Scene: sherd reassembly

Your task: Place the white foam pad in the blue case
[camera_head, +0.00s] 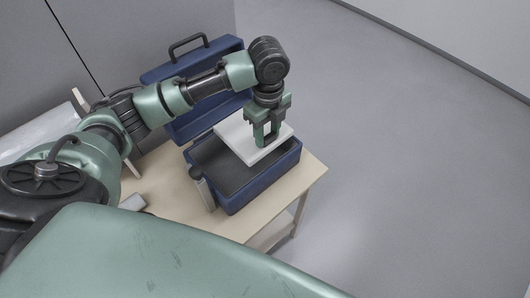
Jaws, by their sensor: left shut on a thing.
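The white foam pad (233,131) is a flat pale slab, slightly tilted in the picture, at the blue case's opening. My left gripper (266,143) points down over the pad and is shut on it. The blue case (236,208) stands open on the table, its lid (210,119) raised at the back and its dark interior (219,172) showing at the front left. The pad covers the back right of the opening. I cannot tell whether it touches the inside of the case. My right gripper is not in view.
The case stands on a light wooden table (301,184) near its right end. A small grey block (133,202) lies on the table at the left. A pale sheet-like thing (40,135) is at the far left. Open grey floor (400,180) lies to the right.

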